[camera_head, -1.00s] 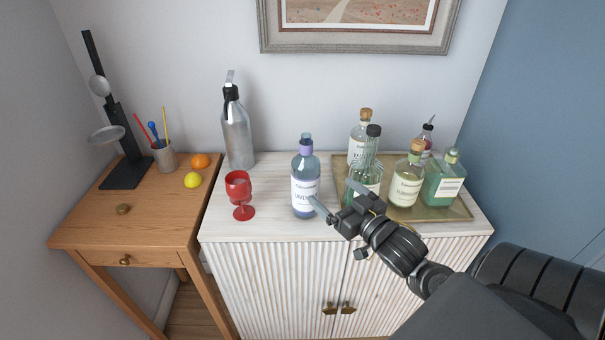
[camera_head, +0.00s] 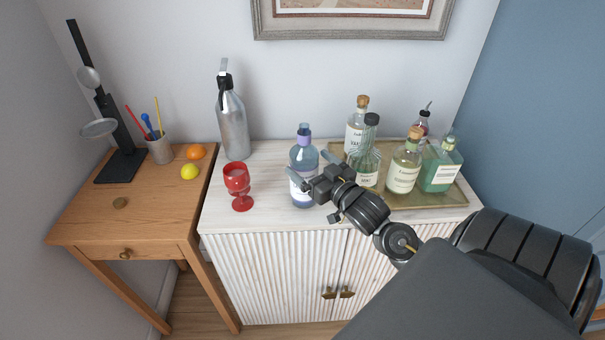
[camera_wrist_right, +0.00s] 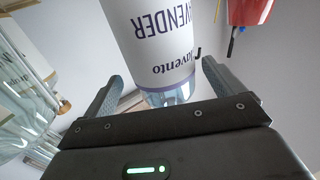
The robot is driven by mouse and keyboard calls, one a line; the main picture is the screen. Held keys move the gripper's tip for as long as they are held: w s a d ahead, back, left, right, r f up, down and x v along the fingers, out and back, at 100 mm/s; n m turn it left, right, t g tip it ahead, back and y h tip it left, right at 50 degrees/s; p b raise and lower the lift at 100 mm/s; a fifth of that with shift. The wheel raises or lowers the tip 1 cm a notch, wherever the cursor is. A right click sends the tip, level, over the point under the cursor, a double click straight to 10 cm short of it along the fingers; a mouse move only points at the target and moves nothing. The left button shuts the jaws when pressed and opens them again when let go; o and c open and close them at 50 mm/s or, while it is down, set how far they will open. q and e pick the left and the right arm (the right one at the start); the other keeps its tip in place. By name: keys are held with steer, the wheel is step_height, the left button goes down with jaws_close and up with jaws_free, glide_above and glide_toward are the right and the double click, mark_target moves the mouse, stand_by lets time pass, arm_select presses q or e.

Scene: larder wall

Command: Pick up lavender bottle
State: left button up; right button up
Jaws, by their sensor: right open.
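The lavender bottle (camera_head: 303,159) is blue-tinted glass with a lilac collar and a white label. It stands upright on the white cabinet top, left of the tray. In the right wrist view the lavender bottle (camera_wrist_right: 153,45) appears upside down, its label reading "VENDER", between the two fingers. My right gripper (camera_head: 308,172) is open at the bottle's front right, with the fingers on either side of it; it also shows in the right wrist view (camera_wrist_right: 155,85). I cannot tell whether the fingers touch the glass. The gripper hides part of the label. My left gripper is not in view.
A red goblet (camera_head: 238,186) stands just left of the bottle, and a silver siphon (camera_head: 232,125) behind left. Several bottles stand on a brass tray (camera_head: 425,201) at right. A wooden side table (camera_head: 90,213) is at far left.

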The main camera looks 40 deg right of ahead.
steer(key=w+p, duration=0.1)
steer(key=w, duration=0.3)
steer(key=shift+w+a+f, duration=0.1)
steer(key=shift+w, duration=0.15)
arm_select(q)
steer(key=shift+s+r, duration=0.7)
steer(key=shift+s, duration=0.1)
arm_select(e)
steer(key=shift+s, duration=0.1)
steer(key=shift+c, duration=0.2)
steer(key=c, duration=1.4)
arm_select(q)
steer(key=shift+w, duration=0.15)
arm_select(e)
steer(key=shift+c, duration=1)
steer(key=shift+r, duration=0.25)
